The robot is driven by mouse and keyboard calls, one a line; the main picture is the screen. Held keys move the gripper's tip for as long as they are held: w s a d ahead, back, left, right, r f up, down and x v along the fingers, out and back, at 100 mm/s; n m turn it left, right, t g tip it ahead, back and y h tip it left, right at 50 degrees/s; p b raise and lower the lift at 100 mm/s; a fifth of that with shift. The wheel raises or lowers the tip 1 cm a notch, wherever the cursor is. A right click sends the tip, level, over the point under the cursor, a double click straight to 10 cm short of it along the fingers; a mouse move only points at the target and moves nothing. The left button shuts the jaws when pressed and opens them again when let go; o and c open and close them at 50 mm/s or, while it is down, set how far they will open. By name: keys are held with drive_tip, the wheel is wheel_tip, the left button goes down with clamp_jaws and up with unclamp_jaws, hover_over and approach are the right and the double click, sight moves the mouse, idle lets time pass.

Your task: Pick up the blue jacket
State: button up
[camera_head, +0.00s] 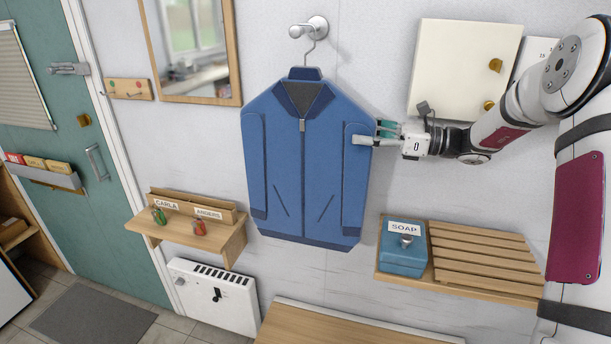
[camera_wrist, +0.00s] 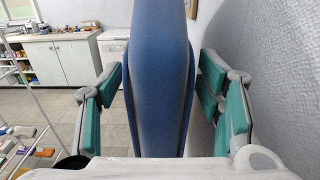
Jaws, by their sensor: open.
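The blue jacket (camera_head: 335,190) hangs upright on a hanger (camera_head: 309,50) from a round silver wall hook (camera_head: 317,27). My gripper (camera_head: 366,133) is at the jacket's right edge, near the upper sleeve, coming from the right. In the wrist view, the jacket's blue side (camera_wrist: 160,80) stands between the two green-padded fingers of my gripper (camera_wrist: 162,95). The fingers are open, with a visible gap on each side of the jacket. The far fingertip is partly hidden by the jacket in the head view.
A white cabinet (camera_head: 450,65) is on the wall above my gripper. Below are a shelf with a blue soap box (camera_head: 403,260) and a slatted wooden rack (camera_head: 485,255). A small shelf (camera_head: 225,245) with labelled holders is lower left. A mirror (camera_head: 230,60) hangs left of the jacket.

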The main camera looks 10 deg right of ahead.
sight(347, 130)
drive_tip(key=x, duration=0.4)
drive_tip(key=shift+a+p, duration=0.15)
drive_tip(key=shift+p, duration=0.2)
drive_tip(key=shift+c, duration=0.2)
drive_tip(key=shift+r, duration=0.1)
clamp_jaws()
